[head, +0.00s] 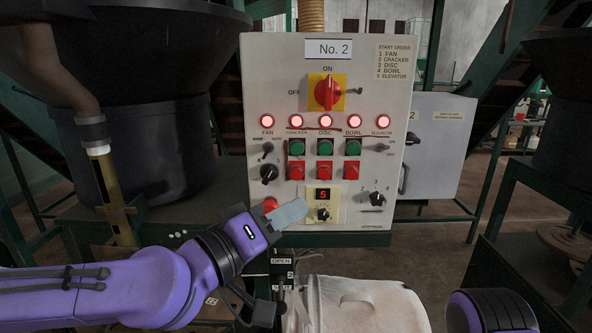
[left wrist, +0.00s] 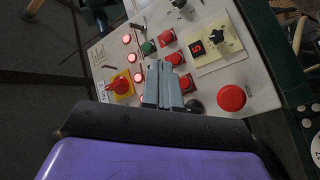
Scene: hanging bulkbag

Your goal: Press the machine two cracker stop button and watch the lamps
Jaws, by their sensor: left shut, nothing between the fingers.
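The No. 2 control panel (head: 372,105) faces me. Its cracker stop button (head: 297,171) is the left red one, under a green button; it also shows in the left wrist view (left wrist: 186,83), just right of the grey fingers. The lamp row, including the cracker lamp (head: 296,121), glows red on all lamps. My left gripper (head: 304,206) is shut and empty. In the head view its fingertips show below the cracker stop button, left of the display. No contact with the button is visible. My right gripper is out of view; only part of my right arm shows at bottom right.
A big red button (left wrist: 231,97) lies close to the left fingers, partly hidden in the head view. A display with a knob (head: 323,205), selector knobs and a red main switch (head: 326,92) share the panel. A white bag (head: 365,305) stands below. A dark hopper (head: 165,130) is left.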

